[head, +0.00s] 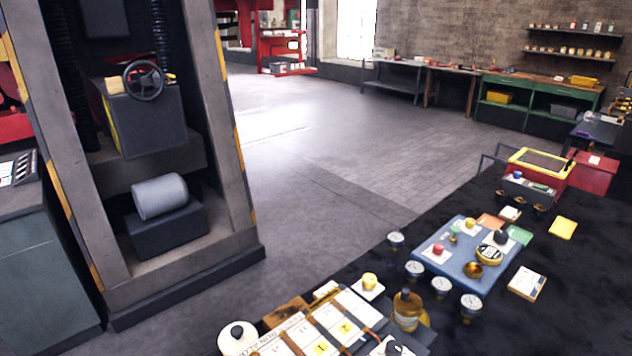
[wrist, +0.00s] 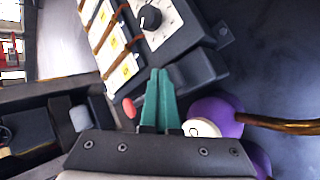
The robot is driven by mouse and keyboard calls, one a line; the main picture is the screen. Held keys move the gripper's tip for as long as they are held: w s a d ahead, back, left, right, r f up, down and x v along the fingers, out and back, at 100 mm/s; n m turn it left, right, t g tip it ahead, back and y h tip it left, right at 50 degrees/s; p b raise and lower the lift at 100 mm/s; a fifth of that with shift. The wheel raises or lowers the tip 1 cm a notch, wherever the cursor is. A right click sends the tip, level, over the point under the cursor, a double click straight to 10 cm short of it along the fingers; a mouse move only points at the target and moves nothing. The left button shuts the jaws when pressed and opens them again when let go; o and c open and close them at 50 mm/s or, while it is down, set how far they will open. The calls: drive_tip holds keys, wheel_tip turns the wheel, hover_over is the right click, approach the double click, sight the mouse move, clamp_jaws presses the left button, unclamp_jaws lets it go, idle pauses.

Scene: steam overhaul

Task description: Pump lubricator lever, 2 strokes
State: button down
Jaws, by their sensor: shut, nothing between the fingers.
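My gripper (wrist: 159,75) shows in the wrist view with its two green fingers together and nothing between them. A small red oval knob (wrist: 129,107) sits just left of the fingers, apart from them in the picture; I cannot tell whether it is the lubricator lever's end. A purple rounded body (wrist: 224,112) with a white round cap (wrist: 201,128) and a copper-coloured pipe (wrist: 275,123) lies right of the fingers. No part is clearly recognisable as the lubricator. My gripper does not show in the head view.
A panel with a black dial knob (wrist: 150,17) and yellow-labelled cards (wrist: 107,40) lies beyond the fingers. In the head view, an amber bottle (head: 407,309), gauges (head: 414,270) and a blue tray (head: 437,267) crowd the dark bench. Open floor (head: 300,180) lies behind.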

drive_tip(key=shift+s+d+f, duration=0.15)
drive_tip(key=shift+d+f, duration=0.1)
drive_tip(key=shift+s+d+r, duration=0.15)
drive_tip(key=shift+s+r, duration=0.05)
drive_tip(key=shift+r, duration=0.5)
drive_tip(key=shift+r, duration=0.1)
drive_tip(key=r, duration=0.3)
drive_tip(key=s+d+r, duration=0.1)
drive_tip(key=shift+r, duration=0.35)
